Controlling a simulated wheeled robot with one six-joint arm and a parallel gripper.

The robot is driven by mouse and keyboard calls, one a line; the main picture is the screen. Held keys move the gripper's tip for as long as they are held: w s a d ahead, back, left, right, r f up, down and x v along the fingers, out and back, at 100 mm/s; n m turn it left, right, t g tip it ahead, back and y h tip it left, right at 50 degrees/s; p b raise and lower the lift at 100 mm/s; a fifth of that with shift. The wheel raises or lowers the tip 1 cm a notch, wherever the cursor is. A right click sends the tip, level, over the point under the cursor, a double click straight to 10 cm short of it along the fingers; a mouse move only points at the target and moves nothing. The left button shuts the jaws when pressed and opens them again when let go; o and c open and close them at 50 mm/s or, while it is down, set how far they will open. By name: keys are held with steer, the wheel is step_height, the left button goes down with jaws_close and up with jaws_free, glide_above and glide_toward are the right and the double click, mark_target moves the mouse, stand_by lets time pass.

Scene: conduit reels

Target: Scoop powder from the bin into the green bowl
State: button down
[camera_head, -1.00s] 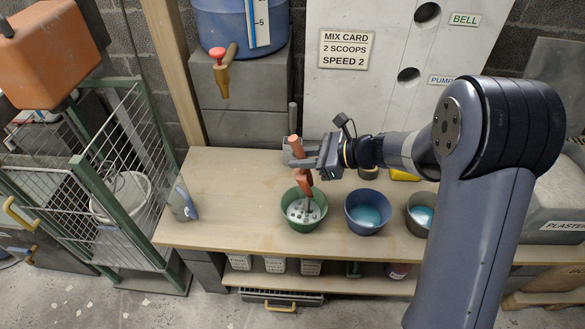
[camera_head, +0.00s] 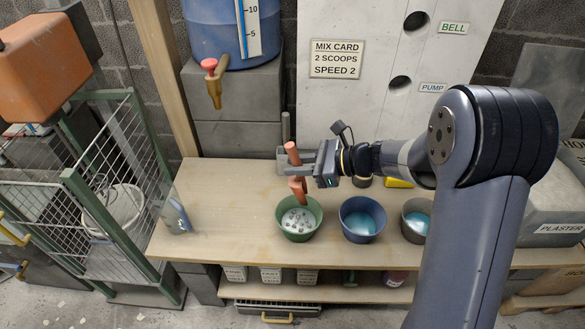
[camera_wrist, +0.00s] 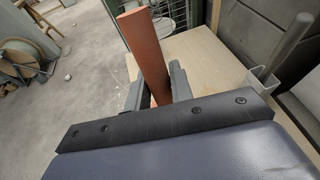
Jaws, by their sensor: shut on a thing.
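My gripper (camera_head: 291,162) is shut on the orange handle of a tool (camera_head: 291,149), which hangs roughly upright above the green bowl (camera_head: 300,237). The tool's lower orange part (camera_head: 298,188) reaches down to the bowl's far rim; its working end cannot be made out. The bowl stands on the wooden bench and holds white material with grey lumps. In the wrist view the orange handle (camera_wrist: 148,55) stands between my fingers (camera_wrist: 157,92). The grey bin labelled PLASTER (camera_head: 557,229) is at the far right, partly behind my arm; its inside is hidden.
A blue bowl (camera_head: 346,230) and a grey bowl (camera_head: 405,226) with blue contents stand right of the green bowl on the bench (camera_head: 215,215). A blue water tank with a tap (camera_head: 213,80) is behind. A wire cage (camera_head: 100,190) is at left. The bench's left part is mostly clear.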

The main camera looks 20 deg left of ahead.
steer(key=shift+w+d+f+y+b, duration=0.1)
steer(key=shift+d+f+y+b, duration=0.2)
steer(key=shift+d+f+b, duration=0.15)
steer(key=shift+a+r+p, duration=0.5)
steer(key=shift+p, duration=0.55)
steer(key=s+a+f+t+h+p, duration=0.1)
steer(key=a+f+h+p, duration=0.1)
steer(key=a+h+p, duration=0.4)
steer(key=s+a+f+n+t+h+p, duration=0.1)
steer(key=a+h+p, duration=0.5)
steer(key=p, duration=1)
step_height(320, 180, down, 2)
steer(key=shift+s+f+n+t+h, duration=0.3)
steer(key=shift+s+h, duration=0.25)
steer(key=shift+h, duration=0.45)
